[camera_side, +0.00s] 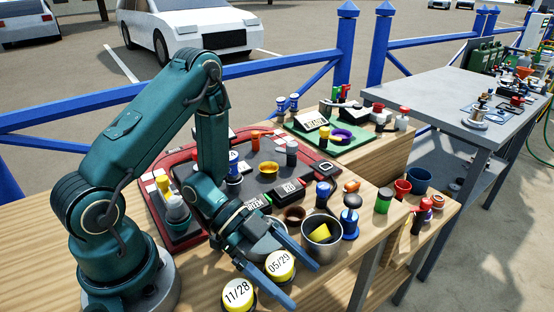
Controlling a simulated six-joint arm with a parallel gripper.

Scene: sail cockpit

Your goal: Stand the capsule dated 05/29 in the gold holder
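The capsule dated 05/29 (280,264) has a round yellow top with a white label. It stands on the wooden bench near the front edge. My gripper (300,284) is low over the bench with its two blue-green fingers spread apart. In the picture the 05/29 capsule shows between the fingers; I cannot tell if either finger touches it. A similar capsule dated 11/28 (238,292) stands just left of the lower finger. A gold ring-shaped holder (268,168), which looks empty, sits on the dark red-edged tray behind my gripper.
A metal cup (322,252) with something yellow inside stands right of the fingers. Another metal bowl (262,246) is partly hidden behind the gripper. A blue-based piece (349,225), a brown ring (294,214) and small bottles crowd the bench. A green mat (345,147) lies farther back.

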